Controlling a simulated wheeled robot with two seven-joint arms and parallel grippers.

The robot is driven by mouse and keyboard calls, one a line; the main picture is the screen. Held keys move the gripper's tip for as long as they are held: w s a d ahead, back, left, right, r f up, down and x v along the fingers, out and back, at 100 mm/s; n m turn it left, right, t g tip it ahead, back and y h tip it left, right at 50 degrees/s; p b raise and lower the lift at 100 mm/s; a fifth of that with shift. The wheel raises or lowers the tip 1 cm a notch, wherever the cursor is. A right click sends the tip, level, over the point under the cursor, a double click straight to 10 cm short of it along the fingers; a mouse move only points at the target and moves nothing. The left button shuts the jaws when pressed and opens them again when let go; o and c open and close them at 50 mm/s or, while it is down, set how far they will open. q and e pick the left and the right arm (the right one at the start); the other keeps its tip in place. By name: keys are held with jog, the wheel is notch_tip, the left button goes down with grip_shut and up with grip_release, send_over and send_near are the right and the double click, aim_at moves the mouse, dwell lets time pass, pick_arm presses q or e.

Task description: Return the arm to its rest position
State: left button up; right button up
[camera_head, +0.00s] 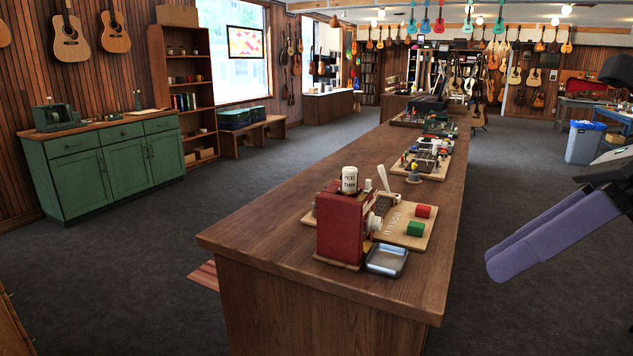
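My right gripper (545,236) shows at the right edge, with long purple fingers pointing down and left. It hangs over the grey floor, to the right of the long wooden counter (350,245) and clear of it. The two fingers lie side by side in the picture and overlap, so I cannot tell how far apart they are. Nothing shows held at their tips. My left gripper and arm are not in view.
On the counter's near end stand a red box-shaped device (339,226), a small metal tray (387,260) and a wooden board with a green block (415,229). A blue bin (583,143) stands behind my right gripper. A green cabinet (115,170) is at left. Open floor lies on both sides.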

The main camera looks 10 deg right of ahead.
jog(key=w+d+f+m+t+y, duration=0.3)
jog(key=w+f+m+t+y, duration=0.2)
jog(key=w+f+m+t, duration=0.95)
jog(key=s+d+f+m+g+h, duration=0.15)
jog(key=f+m+h, duration=0.25)
jog(key=f+m, duration=0.45)
jog(key=s+d+f+m+h, duration=0.1)
jog(key=s+f+m+h, duration=0.25)
jog(key=f+m, duration=0.5)
jog(key=s+a+f+m+g+h, duration=0.2)
jog(key=s+a+f+m, duration=0.3)
jog(key=f, duration=0.7)
jog(key=s+a+f+m+g+h, duration=0.2)
jog(key=s+a+f+m+g, duration=0.3)
jog(key=s+a+f, duration=0.4)
jog(key=s+f+m, duration=0.1)
jog(key=s+f, duration=0.2)
jog(key=s, duration=0.1)
jog(key=shift+f+g, duration=0.2)
jog(key=shift+g, duration=0.1)
